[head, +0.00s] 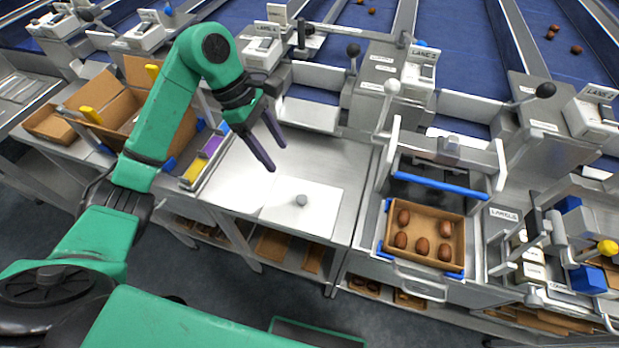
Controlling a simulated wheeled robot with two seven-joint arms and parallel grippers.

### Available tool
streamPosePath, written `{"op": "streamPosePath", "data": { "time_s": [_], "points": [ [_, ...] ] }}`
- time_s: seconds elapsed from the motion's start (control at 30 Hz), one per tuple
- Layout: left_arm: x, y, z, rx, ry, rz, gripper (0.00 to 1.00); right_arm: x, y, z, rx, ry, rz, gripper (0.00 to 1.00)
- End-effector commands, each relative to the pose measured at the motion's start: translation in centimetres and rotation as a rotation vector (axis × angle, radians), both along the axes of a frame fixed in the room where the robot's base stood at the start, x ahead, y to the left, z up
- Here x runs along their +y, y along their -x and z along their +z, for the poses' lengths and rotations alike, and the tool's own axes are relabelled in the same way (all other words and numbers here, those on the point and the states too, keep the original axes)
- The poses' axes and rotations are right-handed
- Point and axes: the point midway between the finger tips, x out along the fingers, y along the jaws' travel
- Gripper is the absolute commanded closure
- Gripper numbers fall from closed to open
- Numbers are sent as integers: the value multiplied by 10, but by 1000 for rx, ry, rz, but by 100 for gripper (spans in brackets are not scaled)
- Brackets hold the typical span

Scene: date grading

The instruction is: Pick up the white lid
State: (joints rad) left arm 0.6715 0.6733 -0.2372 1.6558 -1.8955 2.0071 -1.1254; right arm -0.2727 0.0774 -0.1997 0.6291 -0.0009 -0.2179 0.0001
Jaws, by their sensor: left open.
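The white lid (322,207) is a flat white square with a small grey knob (301,200) at its middle. It lies flat on the steel worktop (338,157) near the front edge, in the centre of the head view. My left gripper (277,156) is open, with its two dark fingers pointing down and to the right. It is empty and appears above the worktop, behind and to the left of the knob, apart from the lid. My right gripper is not in view.
Right of the lid, a cardboard tray (423,220) of several brown dates sits in a frame with a blue bar (440,184). Left are open cardboard boxes (115,120) and a yellow and purple strip holder (203,156). Blue-floored lanes (452,45) run behind.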

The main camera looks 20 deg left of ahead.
Motion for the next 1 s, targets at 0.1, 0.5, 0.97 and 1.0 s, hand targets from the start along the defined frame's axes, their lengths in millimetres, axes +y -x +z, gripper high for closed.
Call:
{"op": "streamPosePath", "data": {
  "time_s": [0.1,0.5,0.97,1.0],
  "points": [
    [-10,3,-19,10,5,-4,32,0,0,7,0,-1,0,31],
    [-41,4,-89,8,8,-1,32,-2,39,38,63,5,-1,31],
    [-56,3,-131,2,4,-2,39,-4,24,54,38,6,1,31],
    [-56,3,-131,2,4,-2,55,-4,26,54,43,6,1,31]
  ]
}}
